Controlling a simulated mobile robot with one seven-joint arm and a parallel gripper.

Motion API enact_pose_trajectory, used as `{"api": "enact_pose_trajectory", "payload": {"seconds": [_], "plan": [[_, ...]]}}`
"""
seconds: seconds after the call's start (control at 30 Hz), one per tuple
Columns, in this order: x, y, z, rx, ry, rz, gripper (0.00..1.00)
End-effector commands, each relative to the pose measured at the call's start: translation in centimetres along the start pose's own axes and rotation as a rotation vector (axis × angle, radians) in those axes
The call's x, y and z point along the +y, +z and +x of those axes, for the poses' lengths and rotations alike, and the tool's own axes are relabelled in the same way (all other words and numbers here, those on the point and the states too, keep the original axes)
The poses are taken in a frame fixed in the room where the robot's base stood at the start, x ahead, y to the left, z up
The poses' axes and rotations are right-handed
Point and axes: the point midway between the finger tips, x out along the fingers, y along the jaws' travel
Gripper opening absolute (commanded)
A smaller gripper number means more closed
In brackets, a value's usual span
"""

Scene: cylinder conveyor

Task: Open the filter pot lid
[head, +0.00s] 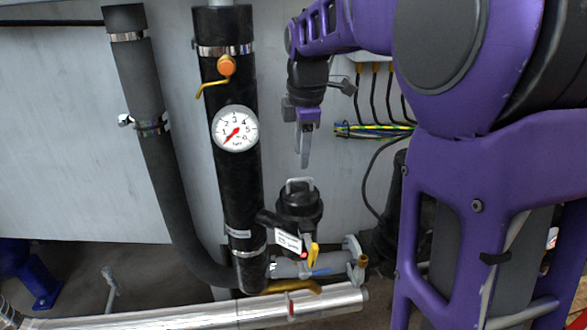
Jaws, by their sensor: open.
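The filter pot (299,224) is a black, squat vessel low in the middle of the head view. Its black lid (299,201) sits on top, with a pale grey loop handle (299,183) standing up from it. My gripper (304,160) points straight down just above the handle, apart from it and empty. Its fingers are seen nearly edge-on, so the gap between them is hard to make out.
A black vertical pipe with a pressure gauge (235,129) stands left of the pot. A white tag (288,241) and a yellow lever (314,254) are at the pot's front. A silver pipe (190,316) runs along the bottom. Cables (372,131) hang behind my gripper.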

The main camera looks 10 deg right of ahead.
Motion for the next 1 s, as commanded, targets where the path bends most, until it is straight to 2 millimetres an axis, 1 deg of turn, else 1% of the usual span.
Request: {"api": "enact_pose_trajectory", "payload": {"seconds": [0.03, 0.1, 0.2, 0.3, 0.47, 0.73, 0.87, 0.9, 0.97, 1.0], "plan": [[-0.1, 0.0, 1.4, 0.0, -0.003, 0.0, 0.42], [-0.1, 0.0, 2.7, 0.0, -0.002, 0.0, 0.42], [-0.1, 0.0, 4.2, 0.0, -0.002, 0.0, 0.42], [0.0, 0.0, 5.3, 0.0, 0.0, 0.0, 0.42], [0.0, 0.0, 6.1, 0.0, 0.0, 0.0, 0.42], [0.0, 0.0, 6.2, 0.0, 0.001, 0.0, 0.42], [0.0, 0.0, 6.2, 0.0, 0.001, 0.0, 0.19], [0.0, 0.0, 6.2, 0.0, 0.001, 0.0, 0.12], [0.0, 0.0, 6.2, 0.0, 0.001, 0.0, 0.01], [0.0, 0.0, 6.2, 0.0, 0.001, 0.0, 0.0]]}}
